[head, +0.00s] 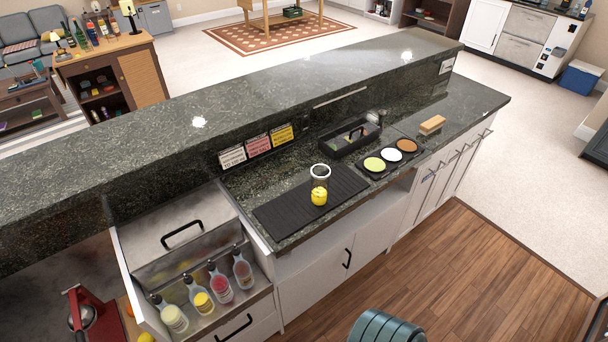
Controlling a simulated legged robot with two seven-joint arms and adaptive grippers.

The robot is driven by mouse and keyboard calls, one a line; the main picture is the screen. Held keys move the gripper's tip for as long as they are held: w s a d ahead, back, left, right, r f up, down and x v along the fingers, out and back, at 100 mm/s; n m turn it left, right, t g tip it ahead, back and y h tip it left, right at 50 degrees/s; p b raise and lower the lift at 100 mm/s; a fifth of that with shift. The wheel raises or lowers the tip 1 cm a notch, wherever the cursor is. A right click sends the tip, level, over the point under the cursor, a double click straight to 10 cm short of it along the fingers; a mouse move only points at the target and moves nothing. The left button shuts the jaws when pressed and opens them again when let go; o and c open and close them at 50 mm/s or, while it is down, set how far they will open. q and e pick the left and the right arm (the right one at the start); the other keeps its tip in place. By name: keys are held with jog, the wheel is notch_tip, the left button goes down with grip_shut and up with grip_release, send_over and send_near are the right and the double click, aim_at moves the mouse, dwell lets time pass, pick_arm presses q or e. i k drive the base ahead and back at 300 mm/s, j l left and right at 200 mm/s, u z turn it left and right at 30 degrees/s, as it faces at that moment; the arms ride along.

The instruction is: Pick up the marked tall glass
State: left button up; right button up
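A tall clear glass (320,172) with a pale rim stands upright on the black ribbed bar mat (280,212) on the lower counter. A rounded yellow shape (319,196) shows at the glass's lower part. I cannot tell whether it is a mark on the glass, or something in it or in front of it. Neither of my grippers is in the head view. Nothing is seen touching the glass.
Behind the glass rises the raised granite bar ledge (200,125). To its right are a black caddy (348,140) and a tray of round rimmer dishes (391,156). To its left is a steel bin with several bottles (220,283). The mat's left part is bare.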

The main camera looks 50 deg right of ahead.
aim_at(320, 173)
jog(key=z, duration=1.85)
jog(key=i+l+u, duration=0.1)
jog(key=u, duration=0.6)
jog(key=i+l+u, duration=0.2)
jog(key=l+u, duration=0.2)
jog(key=l, duration=0.6)
jog(key=l+u, duration=0.35)
jog(key=l, duration=0.7)
jog(key=i, duration=0.05)
